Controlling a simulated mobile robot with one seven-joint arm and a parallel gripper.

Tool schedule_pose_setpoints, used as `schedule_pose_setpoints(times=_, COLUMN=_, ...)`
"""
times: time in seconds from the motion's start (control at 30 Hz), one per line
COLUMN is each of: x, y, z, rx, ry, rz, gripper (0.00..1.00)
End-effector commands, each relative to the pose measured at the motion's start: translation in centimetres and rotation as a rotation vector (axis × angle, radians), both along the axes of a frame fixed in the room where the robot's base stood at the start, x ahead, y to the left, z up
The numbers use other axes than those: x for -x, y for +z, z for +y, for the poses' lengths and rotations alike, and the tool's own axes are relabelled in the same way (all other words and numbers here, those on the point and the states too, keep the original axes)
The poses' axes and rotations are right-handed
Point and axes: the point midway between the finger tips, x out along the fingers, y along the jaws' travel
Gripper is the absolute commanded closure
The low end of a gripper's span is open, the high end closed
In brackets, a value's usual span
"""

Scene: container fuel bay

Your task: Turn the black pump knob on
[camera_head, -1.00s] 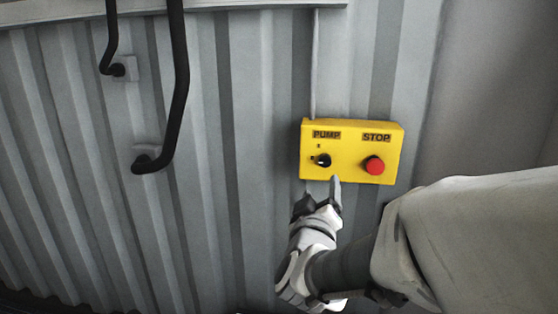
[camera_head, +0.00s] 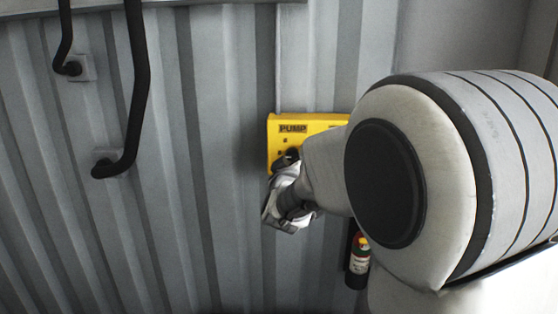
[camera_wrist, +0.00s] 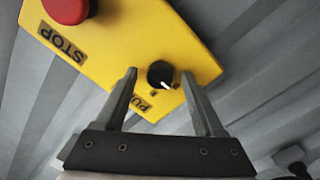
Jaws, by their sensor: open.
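The black pump knob (camera_wrist: 160,74) shows in the wrist view on the yellow control box (camera_wrist: 125,38), with a white pointer line on its face. It lies between the tips of my open gripper (camera_wrist: 158,80), with a gap on both sides; I cannot tell whether the fingers reach around it in depth. In the head view the yellow box (camera_head: 312,121) is on the wall with its PUMP label showing. My gripper (camera_head: 284,178) is in front of its lower left part. The knob (camera_head: 293,153) is partly hidden there by my gripper and arm.
The red stop button (camera_wrist: 66,8) is on the same box, at the upper left of the wrist view. A fire extinguisher (camera_head: 358,262) stands below the box. Black bent pipes (camera_head: 137,90) are on the corrugated wall (camera_head: 225,220) at left.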

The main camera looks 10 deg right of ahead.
Motion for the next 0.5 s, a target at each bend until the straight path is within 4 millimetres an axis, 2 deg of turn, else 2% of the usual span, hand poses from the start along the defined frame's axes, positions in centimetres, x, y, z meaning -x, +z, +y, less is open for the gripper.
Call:
schedule_pose_setpoints(times=0.1, x=0.02, y=0.00, z=-0.01, rx=0.000, ry=0.000, rz=0.000, gripper=0.30)
schedule_pose_setpoints(times=0.5, x=0.04, y=-0.01, z=-0.01, rx=0.000, ry=0.000, rz=0.000, gripper=1.00)
